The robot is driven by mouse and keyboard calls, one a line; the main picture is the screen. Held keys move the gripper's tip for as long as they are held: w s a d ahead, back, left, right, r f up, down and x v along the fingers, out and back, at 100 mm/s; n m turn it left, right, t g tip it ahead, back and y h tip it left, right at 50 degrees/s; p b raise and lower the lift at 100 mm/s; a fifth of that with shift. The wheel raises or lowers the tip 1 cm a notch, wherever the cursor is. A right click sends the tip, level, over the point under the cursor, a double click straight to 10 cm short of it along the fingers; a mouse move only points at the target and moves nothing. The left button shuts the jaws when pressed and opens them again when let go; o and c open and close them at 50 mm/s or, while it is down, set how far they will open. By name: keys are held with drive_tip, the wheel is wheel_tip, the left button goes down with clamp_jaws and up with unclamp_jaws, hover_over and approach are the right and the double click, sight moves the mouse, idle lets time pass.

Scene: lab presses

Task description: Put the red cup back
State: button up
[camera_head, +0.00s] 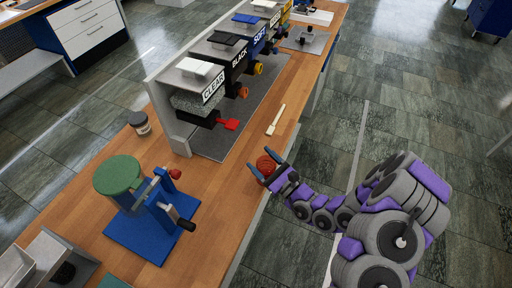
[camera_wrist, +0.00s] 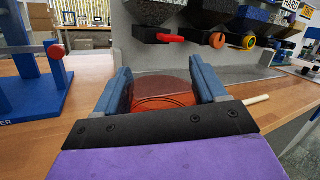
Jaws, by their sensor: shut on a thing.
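The red cup (camera_head: 265,167) is at the front edge of the wooden bench in the head view, between the fingers of my gripper (camera_head: 268,173). In the wrist view the cup (camera_wrist: 165,102) shows as a reddish, partly see-through round shape with a rim. The blue fingers of my gripper (camera_wrist: 165,90) stand on either side of it and are shut on it. The lower part of the cup is hidden behind my gripper's dark front plate. I cannot tell whether the cup touches the bench.
A row of dispensers labelled CLEAR (camera_head: 214,87), BLACK (camera_head: 239,61) and SOFT (camera_head: 260,37) stands along the bench. A blue press with a green disc (camera_head: 118,175) stands at left. Bare wood surrounds the cup.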

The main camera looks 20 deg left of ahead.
drive_tip(key=w+a+f+b, duration=0.1)
drive_tip(key=w+a, duration=0.1)
drive_tip(key=w, duration=0.2)
drive_tip(key=w+a+f+b, duration=0.1)
drive_tip(key=w+a+f, duration=0.1)
drive_tip(key=w+a, duration=0.1)
drive_tip(key=w+a+f+b, duration=0.1)
drive_tip(key=w+a+f, duration=0.1)
drive_tip(key=w, duration=0.3)
drive_tip(key=shift+w+a+f+b, duration=0.15)
drive_tip(key=shift+w+a+b, duration=0.2)
drive_tip(key=shift+w+a, duration=0.05)
drive_tip(key=o, duration=1.6)
drive_tip(key=shift+o, duration=0.2)
drive_tip(key=shift+d, duration=0.1)
drive_tip(key=v, duration=0.3)
drive_tip(key=p+v, duration=0.1)
drive_tip(key=v, duration=0.3)
drive_tip(key=p+v, duration=0.1)
drive_tip(key=v, duration=0.2)
drive_tip(key=shift+d+r, duration=0.2)
drive_tip(key=shift+d, duration=0.1)
drive_tip(key=shift+v, duration=0.75)
drive_tip(key=shift+s, duration=0.15)
